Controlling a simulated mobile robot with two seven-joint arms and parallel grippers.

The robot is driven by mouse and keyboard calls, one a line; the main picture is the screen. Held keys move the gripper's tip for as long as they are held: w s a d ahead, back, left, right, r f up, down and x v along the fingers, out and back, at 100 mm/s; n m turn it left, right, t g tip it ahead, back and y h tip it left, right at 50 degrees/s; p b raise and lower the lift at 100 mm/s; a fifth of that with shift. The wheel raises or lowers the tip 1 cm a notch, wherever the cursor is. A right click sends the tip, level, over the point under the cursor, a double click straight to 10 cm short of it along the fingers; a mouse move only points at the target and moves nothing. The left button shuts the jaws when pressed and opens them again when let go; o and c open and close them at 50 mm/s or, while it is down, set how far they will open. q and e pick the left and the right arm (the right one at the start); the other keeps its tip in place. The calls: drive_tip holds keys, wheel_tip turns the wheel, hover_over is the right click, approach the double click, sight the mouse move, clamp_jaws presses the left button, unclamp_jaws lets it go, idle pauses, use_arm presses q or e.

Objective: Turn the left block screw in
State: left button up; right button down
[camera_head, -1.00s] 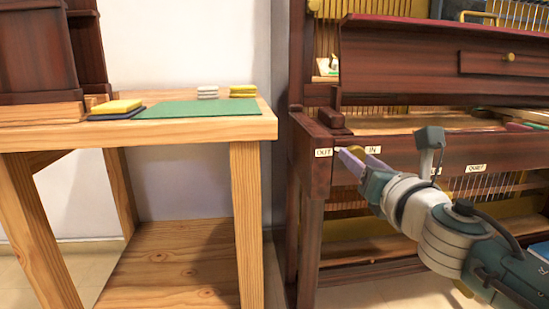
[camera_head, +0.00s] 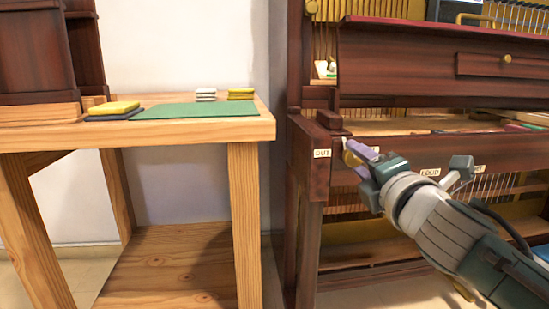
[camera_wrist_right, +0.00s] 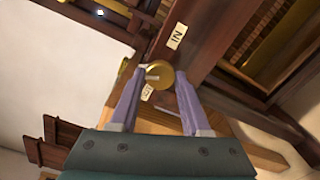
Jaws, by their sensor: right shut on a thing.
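The left block screw is a round brass knob with a slotted face (camera_wrist_right: 153,75), on the dark wooden block at the piano's left end. In the head view its brass edge (camera_head: 350,157) shows beside my fingers. My right gripper (camera_head: 361,152) reaches it from the lower right. In the wrist view the two purple fingers (camera_wrist_right: 155,85) are on either side of the screw, shut on it. The OUT label (camera_head: 321,153) is left of the screw. The IN label (camera_wrist_right: 176,36) shows in the wrist view and is hidden behind the gripper in the head view. My left gripper is out of view.
The piano's dark case (camera_head: 400,45) rises above the gripper. A LOUD label (camera_head: 430,172) is on the rail to the right. A wooden table (camera_head: 200,131) with a green mat (camera_head: 195,110) stands to the left. Strings hang below the rail.

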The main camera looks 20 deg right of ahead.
drive_tip(key=m, duration=0.5)
drive_tip(key=shift+m+p, duration=0.3)
drive_tip(key=m+p, duration=0.1)
drive_tip(key=m, duration=0.3)
drive_tip(key=shift+r+m, duration=0.1)
drive_tip(key=shift+m, duration=0.2)
drive_tip(key=shift+m+p, duration=1.95)
drive_tip(key=shift+m, duration=4.05)
drive_tip(key=shift+c, duration=1.8)
unclamp_jaws()
